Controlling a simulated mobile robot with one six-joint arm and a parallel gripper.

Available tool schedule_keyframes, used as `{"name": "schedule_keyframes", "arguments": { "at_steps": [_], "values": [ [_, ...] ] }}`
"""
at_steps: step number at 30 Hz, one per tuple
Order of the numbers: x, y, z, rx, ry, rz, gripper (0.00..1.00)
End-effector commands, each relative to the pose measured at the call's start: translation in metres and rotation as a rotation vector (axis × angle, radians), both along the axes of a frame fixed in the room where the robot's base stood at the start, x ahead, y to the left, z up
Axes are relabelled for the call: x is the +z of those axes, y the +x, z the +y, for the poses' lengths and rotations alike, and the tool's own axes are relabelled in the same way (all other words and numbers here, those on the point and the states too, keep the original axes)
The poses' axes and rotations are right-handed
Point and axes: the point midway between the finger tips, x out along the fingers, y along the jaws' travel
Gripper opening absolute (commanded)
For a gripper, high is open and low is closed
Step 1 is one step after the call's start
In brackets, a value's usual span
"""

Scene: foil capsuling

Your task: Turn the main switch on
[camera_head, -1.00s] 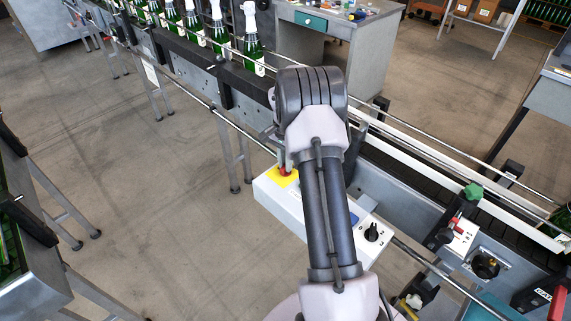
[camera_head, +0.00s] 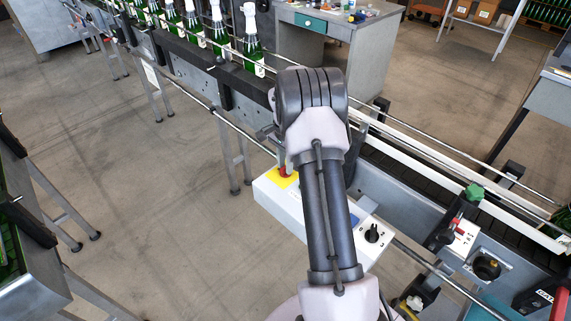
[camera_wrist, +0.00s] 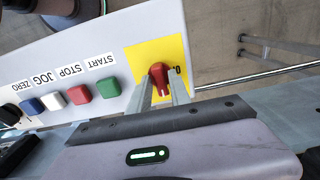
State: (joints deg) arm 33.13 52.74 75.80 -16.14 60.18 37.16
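The main switch (camera_wrist: 158,75) is a red rotary knob on a yellow plate (camera_wrist: 133,60), at the end of a white control box. A "0" mark shows at its right in the wrist view. The knob also shows in the head view (camera_head: 284,172), partly behind my gripper. My gripper (camera_wrist: 161,85) has its two fingers apart, one on each side of the red knob, with the handle between them. I cannot tell whether the fingers touch it. In the head view my arm hides part of the box.
Green START (camera_wrist: 109,88), red STOP (camera_wrist: 79,95), white JOG and blue ZERO buttons sit beside the yellow plate. A black knob (camera_head: 373,233) is at the box's other end. A conveyor (camera_head: 420,185) and metal rail run behind the box. Bottles stand on the conveyor at upper left.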

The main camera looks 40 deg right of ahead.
Motion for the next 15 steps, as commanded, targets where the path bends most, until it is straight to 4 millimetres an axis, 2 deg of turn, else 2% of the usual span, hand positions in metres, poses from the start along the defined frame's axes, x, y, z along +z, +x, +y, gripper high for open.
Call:
{"name": "schedule_keyframes", "arguments": {
  "at_steps": [11,14,15],
  "values": [
    [0.003,0.000,0.000,0.001,-0.001,0.000,0.36],
    [0.020,0.001,0.000,0.001,-0.002,-0.002,0.36],
    [0.032,0.001,0.000,0.000,-0.002,-0.003,0.36]
  ]
}}
